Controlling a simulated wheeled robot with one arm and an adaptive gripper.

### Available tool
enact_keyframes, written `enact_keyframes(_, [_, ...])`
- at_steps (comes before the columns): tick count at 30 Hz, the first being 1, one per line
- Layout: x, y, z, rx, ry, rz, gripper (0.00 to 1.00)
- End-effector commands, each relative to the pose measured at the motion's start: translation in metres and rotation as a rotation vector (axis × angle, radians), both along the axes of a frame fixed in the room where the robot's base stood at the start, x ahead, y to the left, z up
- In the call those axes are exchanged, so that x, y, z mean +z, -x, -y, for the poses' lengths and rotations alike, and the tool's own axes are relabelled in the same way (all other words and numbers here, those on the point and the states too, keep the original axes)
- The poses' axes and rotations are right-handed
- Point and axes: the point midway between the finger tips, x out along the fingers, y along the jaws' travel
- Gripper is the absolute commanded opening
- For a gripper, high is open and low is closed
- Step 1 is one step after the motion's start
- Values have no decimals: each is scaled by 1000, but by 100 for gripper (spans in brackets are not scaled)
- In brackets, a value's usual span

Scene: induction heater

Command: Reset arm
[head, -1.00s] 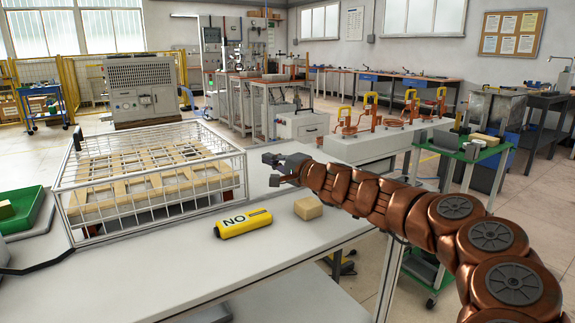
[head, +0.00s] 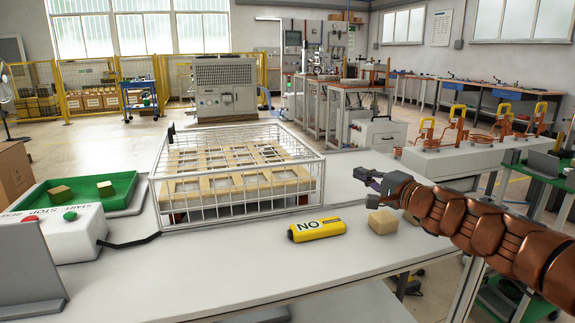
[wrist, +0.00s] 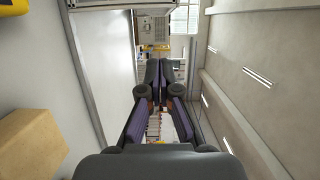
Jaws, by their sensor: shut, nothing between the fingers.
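My copper-coloured arm reaches in from the right in the head view. My gripper (head: 366,178) is above the right part of the white table, right of the wire basket, with nothing in it. In the wrist view my gripper (wrist: 167,68) has its dark fingers drawn together at the tips. A tan block (head: 382,221) lies on the table just below the gripper and apart from it. The block also shows at the left of the wrist view (wrist: 32,145).
The wire basket (head: 318,180) holds tan pieces in a grid. A green tray (head: 130,185) and a START/STOP box (head: 75,240) are at the left. Copper coil units (head: 480,140) stand at the right.

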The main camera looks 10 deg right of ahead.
Motion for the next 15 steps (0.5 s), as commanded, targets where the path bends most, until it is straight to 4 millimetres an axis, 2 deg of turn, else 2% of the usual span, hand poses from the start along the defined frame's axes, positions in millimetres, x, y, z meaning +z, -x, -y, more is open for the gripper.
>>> enact_keyframes(1, [16, 5, -13, 29, 24, 8, 0])
enact_keyframes(5, [55, 29, -66, 154, 121, 28, 0])
enact_keyframes(9, [91, 71, -133, 326, 272, 37, 0])
enact_keyframes(12, [101, 106, -173, 447, 382, 18, 0])
enact_keyframes(15, [105, 142, -203, 553, 497, -14, 0])
